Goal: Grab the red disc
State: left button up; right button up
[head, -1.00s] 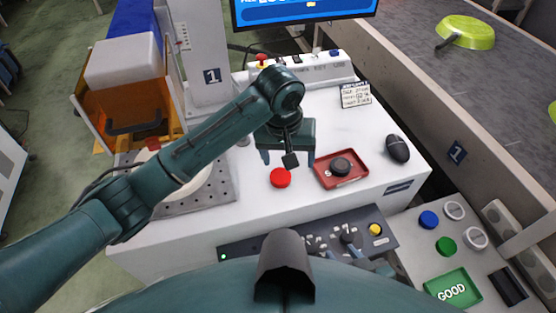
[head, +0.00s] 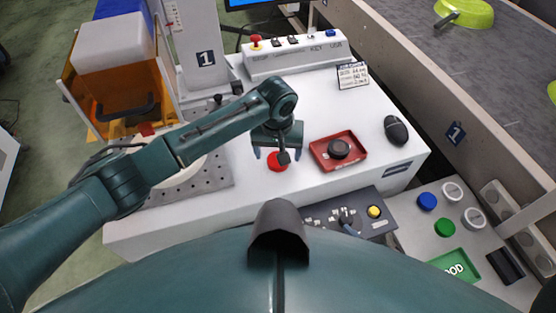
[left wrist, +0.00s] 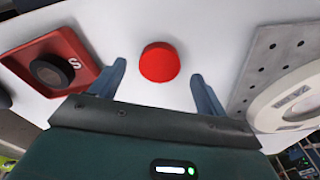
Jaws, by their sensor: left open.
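The red disc (head: 274,163) lies flat on the white table top, left of the red tray. My left gripper (head: 278,153) comes in from the left and hangs over the disc, partly hiding it. In the left wrist view the red disc (left wrist: 159,62) shows between the tips of the two spread fingers, with a gap on each side. The left gripper (left wrist: 158,71) is open and holds nothing. How high the fingers are above the table is hard to tell. My right gripper does not show.
A red tray (head: 318,150) with a dark round piece (head: 339,149) stands right of the disc. A black mouse (head: 396,130) lies farther right. A perforated plate (head: 218,175) with a white round part is to the left. A control panel (head: 325,219) sits in front.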

pick_arm(q)
notch_tip(320, 180, down, 2)
jog(key=shift+w+f, duration=0.1)
jog(key=c, duration=1.1)
